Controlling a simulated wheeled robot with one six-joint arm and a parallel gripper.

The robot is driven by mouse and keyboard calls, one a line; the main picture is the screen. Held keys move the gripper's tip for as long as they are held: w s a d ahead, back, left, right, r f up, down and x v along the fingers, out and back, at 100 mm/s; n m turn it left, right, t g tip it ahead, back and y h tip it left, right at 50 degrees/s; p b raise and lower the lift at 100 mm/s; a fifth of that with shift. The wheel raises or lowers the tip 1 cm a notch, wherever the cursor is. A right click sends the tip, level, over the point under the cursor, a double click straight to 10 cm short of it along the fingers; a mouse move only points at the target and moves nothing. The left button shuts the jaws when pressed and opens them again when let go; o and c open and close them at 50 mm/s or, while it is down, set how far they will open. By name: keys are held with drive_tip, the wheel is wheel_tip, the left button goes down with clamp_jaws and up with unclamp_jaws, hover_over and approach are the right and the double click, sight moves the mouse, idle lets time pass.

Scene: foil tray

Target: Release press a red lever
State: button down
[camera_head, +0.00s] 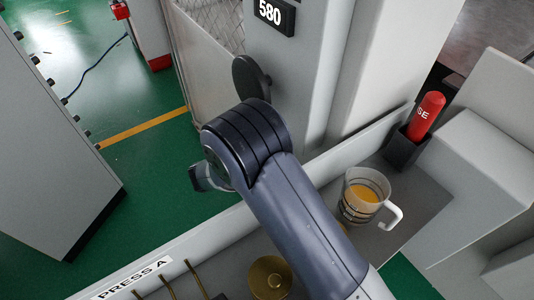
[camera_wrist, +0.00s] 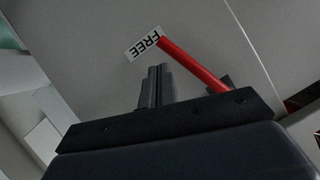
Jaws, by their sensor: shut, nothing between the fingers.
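In the wrist view a thin red lever (camera_wrist: 193,65) slants from the white label "FREE" (camera_wrist: 145,43) down to the right. Its upper end is beside the label on a grey panel (camera_wrist: 90,45). Its lower end is near a dark piece, where its mount is not clear. My gripper (camera_wrist: 158,69) is shut and empty, just left of the lever and below the label. Whether it touches the lever cannot be told. In the head view my arm hides the lever, and the fingers cannot be made out. A white sign there reads "PRESS A" (camera_head: 132,279).
In the head view a mug (camera_head: 358,207) with orange liquid stands on the grey ledge right of my arm. A red cylinder (camera_head: 425,117) stands in a dark holder (camera_head: 402,152). A brass disc (camera_head: 268,278) and thin brass rods (camera_head: 168,281) lie at the bottom. Green floor is open at left.

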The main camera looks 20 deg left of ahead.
drive_tip(key=v, duration=0.8)
drive_tip(key=shift+b, duration=0.4)
drive_tip(key=w+d+p, duration=0.4)
drive_tip(key=w+d, duration=0.2)
drive_tip(key=d, duration=0.1)
drive_tip(key=shift+d+p, duration=0.4)
